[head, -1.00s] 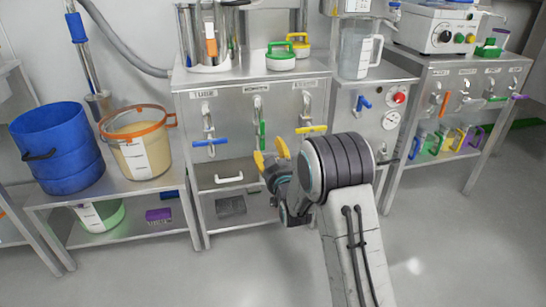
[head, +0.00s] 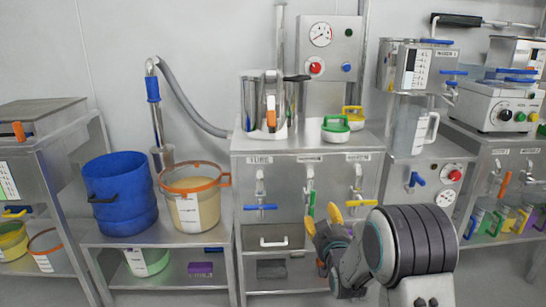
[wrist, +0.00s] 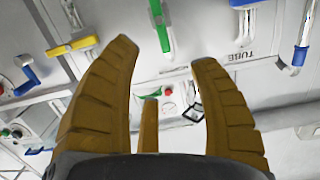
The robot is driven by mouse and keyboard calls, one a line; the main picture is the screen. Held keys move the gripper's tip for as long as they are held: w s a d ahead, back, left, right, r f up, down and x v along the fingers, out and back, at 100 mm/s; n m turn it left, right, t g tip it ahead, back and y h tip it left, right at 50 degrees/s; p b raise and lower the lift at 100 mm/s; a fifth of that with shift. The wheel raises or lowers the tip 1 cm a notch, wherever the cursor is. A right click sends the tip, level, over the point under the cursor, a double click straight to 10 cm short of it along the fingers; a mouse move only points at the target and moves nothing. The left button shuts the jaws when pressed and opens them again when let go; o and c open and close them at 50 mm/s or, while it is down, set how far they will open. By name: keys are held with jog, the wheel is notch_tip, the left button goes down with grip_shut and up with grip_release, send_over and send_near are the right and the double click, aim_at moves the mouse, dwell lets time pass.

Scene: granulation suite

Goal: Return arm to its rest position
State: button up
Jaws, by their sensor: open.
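My gripper (head: 322,220) has yellow fingers and is held in front of the middle steel cabinet (head: 300,145), at the height of its lower front. My arm is bent at the lower right of the head view. Its lower part is cut off by the picture's edge.
A low steel table (head: 105,241) on the left bears a blue bucket (head: 120,195) and a cream-filled tub with an orange rim (head: 195,213). A steel pot (head: 258,105) and a green-lidded container (head: 336,128) stand on the cabinet.

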jog(key=s+r+g+p, duration=0.2)
jog(key=s+r+p, duration=0.1)
jog(key=r+p, duration=0.3)
jog(key=s+r+g+p, duration=0.1)
jog(key=s+r+p, duration=0.25)
jog(key=r, duration=0.35)
jog(key=s+r+g+p, duration=0.5)
jog(key=s+r+p, duration=0.8)
jog(key=s, duration=0.4)
jog(key=s+r+g+p, duration=0.5)
jog(key=s+r+p, duration=0.7)
jog(key=s, duration=0.5)
jog(key=shift+s+a+r+p, duration=0.2)
jog(key=shift+r+p, duration=0.15)
jog(key=shift+p, duration=0.9)
jog(key=shift+o, duration=0.2)
